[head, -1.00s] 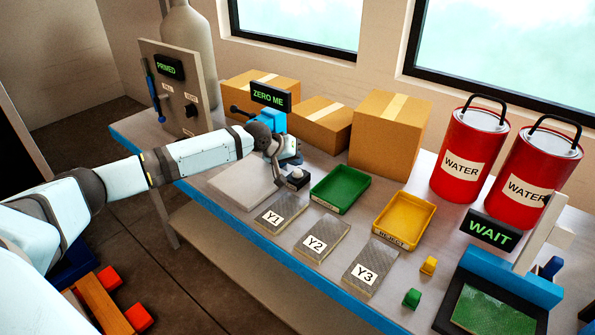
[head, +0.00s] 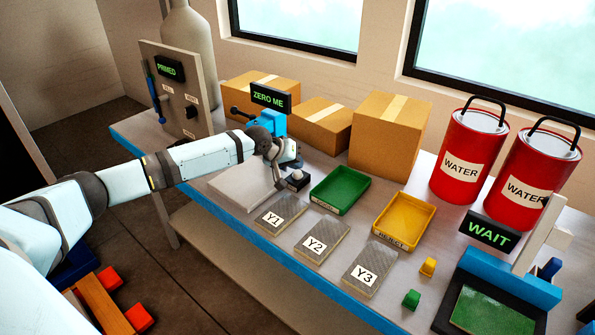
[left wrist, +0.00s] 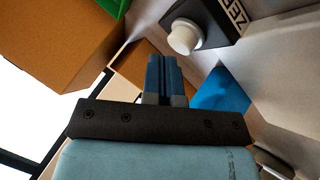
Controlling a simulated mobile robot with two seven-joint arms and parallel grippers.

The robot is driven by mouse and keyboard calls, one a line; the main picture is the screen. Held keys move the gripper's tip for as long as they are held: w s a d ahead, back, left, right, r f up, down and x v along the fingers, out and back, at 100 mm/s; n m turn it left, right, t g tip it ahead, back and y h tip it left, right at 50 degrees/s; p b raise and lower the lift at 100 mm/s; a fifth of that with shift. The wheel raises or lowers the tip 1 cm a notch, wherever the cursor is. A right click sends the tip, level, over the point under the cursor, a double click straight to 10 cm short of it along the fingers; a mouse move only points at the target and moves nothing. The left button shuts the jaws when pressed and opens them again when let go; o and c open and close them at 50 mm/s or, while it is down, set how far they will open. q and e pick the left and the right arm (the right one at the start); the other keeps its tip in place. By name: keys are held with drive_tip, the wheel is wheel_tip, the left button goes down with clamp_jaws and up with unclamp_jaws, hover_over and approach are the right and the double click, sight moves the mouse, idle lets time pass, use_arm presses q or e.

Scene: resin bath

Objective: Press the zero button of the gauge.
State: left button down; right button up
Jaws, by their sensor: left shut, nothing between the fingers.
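The gauge (head: 272,122) is a blue device at the back of the bench, with a dark display (head: 268,97) reading ZERO ME in green. The zero button (left wrist: 183,38) is a pale round knob on a dark box with a white label in the left wrist view. Its small box (head: 296,180) also shows in the head view, beside the grey plate. My left gripper (left wrist: 164,62) is shut and empty, its blue fingers close to the button. A gap shows between them in the picture; contact cannot be told. In the head view my wrist partly hides the gauge. My right gripper is out of view.
A green tray (head: 340,209) and a yellow tray (head: 380,230) lie right of the button box. Sample plates Y1, Y2 (head: 322,255) and Y3 lie in front. Cardboard boxes (head: 388,140) stand behind. A panel (head: 172,88) with a PRIMED display stands left.

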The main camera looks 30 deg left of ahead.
use_arm(q)
drive_tip(key=shift+f, duration=0.15)
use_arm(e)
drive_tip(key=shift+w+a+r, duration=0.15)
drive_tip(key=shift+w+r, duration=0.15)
use_arm(q)
drive_tip(key=shift+f, duration=0.15)
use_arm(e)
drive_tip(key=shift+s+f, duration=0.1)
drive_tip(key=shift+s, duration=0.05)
use_arm(q)
drive_tip(key=shift+f, duration=0.15)
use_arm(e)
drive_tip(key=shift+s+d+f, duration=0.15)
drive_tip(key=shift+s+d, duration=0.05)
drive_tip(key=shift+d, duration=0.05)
use_arm(q)
drive_tip(key=shift+f, duration=0.2)
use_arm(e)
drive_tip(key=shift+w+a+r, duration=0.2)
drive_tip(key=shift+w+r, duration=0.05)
use_arm(q)
drive_tip(key=shift+r+p, duration=1)
drive_tip(key=shift+p, duration=0.2)
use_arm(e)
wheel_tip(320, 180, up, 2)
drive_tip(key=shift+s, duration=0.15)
